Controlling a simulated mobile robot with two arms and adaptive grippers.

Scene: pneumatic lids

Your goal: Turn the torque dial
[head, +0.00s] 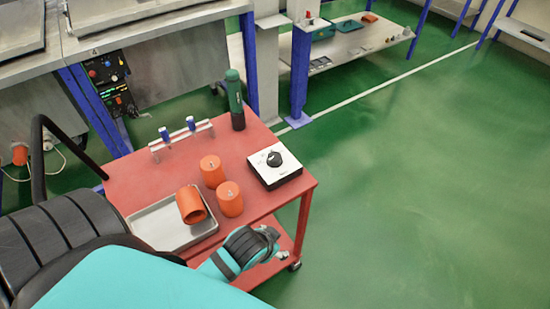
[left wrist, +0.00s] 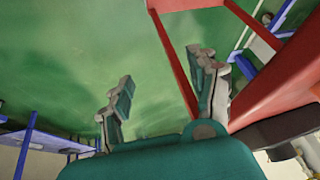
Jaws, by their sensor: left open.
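The torque dial (head: 274,159) is a black round knob on top of a white box (head: 266,174) with dark sides. The box sits at the right edge of a red cart top (head: 150,185). My left gripper (head: 273,235) is in front of the cart's near right side, nearer to me than the dial and apart from it. I cannot make out the dial in that view. My right gripper is not in view.
Several orange cups (head: 229,198) stand or lie near the dial box, one in a metal tray (head: 160,222). Right of the cart is open green floor.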

